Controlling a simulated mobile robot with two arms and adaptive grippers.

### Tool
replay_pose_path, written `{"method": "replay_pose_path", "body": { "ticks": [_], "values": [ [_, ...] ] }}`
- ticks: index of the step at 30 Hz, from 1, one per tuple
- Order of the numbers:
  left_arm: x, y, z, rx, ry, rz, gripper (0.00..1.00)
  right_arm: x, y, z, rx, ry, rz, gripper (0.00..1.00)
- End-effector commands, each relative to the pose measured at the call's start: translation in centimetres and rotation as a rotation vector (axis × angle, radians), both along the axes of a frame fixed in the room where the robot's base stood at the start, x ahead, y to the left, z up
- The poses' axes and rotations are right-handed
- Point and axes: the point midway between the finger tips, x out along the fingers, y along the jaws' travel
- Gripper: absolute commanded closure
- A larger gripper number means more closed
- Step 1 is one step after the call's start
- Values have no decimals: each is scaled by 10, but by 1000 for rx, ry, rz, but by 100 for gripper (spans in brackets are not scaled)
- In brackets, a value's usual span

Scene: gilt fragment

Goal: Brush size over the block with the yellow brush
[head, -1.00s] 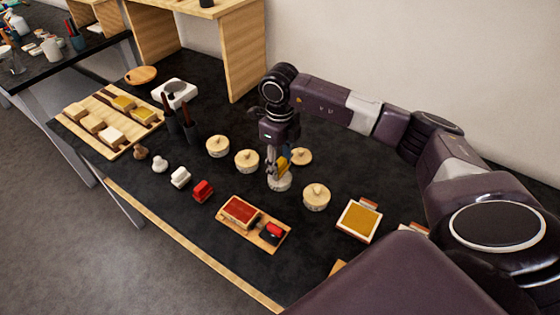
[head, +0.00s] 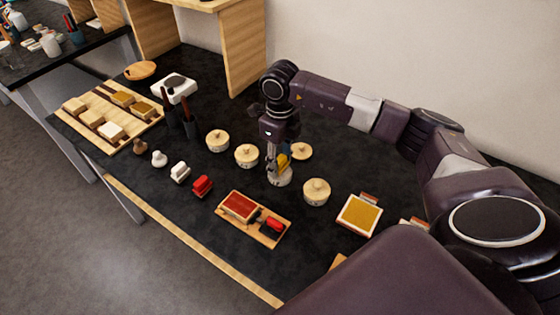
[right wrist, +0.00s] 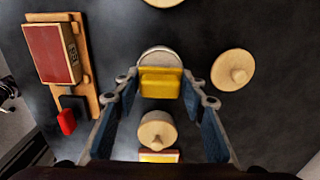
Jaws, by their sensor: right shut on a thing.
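My right gripper (head: 279,166) is shut on the yellow brush (head: 284,161). The yellow brush also shows between the fingertips in the right wrist view (right wrist: 160,85). It is right over a pale round pot (head: 280,178) with no lid showing; the brush's lower end is hidden, and I cannot tell how far it reaches into the pot. A red-topped block (head: 239,206) lies on a small wooden board at the front. A mustard-topped block (head: 358,216) lies to the right. I cannot tell which block the task means. My left gripper is out of view.
Knob-lidded pots stand close around: one to the right (head: 316,191), one behind (head: 301,151), one to the left (head: 246,155). A red brush-like piece (head: 271,228) lies beside the red block. A wooden tray (head: 128,137) with several blocks is at the far left.

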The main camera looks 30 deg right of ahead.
Motion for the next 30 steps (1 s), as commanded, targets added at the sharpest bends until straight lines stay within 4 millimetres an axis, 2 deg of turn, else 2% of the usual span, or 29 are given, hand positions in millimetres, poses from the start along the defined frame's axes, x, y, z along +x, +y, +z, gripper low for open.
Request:
{"method": "replay_pose_path", "body": {
  "ticks": [30],
  "values": [
    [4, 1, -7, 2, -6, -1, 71, 0, 0, -9, 0, 0, 0, 81]
  ]
}}
